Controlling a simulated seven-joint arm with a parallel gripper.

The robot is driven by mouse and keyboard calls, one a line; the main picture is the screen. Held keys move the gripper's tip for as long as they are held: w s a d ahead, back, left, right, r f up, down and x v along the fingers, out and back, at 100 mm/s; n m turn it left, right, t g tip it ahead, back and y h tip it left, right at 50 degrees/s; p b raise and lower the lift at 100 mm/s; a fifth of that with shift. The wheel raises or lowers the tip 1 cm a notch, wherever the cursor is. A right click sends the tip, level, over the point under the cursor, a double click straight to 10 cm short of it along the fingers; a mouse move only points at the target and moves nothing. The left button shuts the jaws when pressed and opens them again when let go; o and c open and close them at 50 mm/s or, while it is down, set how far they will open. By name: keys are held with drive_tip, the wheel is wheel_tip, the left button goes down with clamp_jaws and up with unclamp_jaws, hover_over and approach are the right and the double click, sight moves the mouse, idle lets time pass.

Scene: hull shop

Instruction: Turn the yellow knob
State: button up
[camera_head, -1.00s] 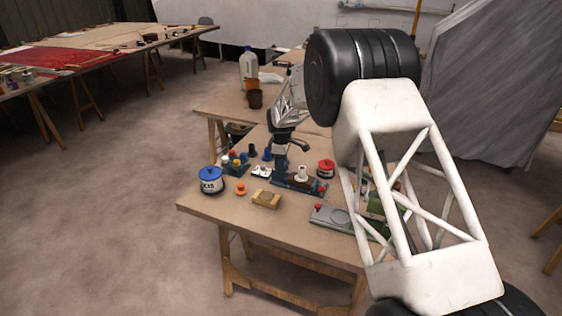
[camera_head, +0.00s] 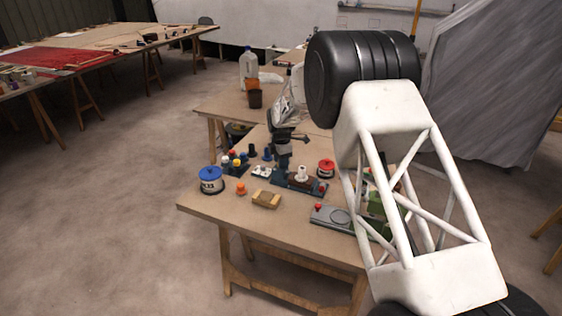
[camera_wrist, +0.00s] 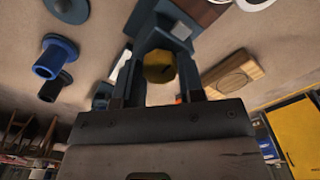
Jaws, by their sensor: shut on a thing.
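The yellow knob (camera_wrist: 158,68) shows in the wrist view as a faceted yellow face between the two fingers of my gripper (camera_wrist: 160,85). My gripper is shut on it. In the head view, my gripper (camera_head: 283,166) points down at the left end of a dark blue base (camera_head: 312,189) on the workbench. The knob is hidden by my gripper there. Its turn angle cannot be told.
A white knob (camera_head: 302,174) stands on the same base, with a red-topped can (camera_head: 326,168) behind. A blue-lidded can (camera_head: 211,181), an orange knob (camera_head: 241,189) and a wooden block (camera_head: 266,199) sit to the left and front. A grey box (camera_head: 333,216) lies at right.

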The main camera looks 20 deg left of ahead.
drive_tip(key=o, duration=0.9)
drive_tip(key=shift+r, duration=0.1)
drive_tip(key=shift+r, duration=3.8)
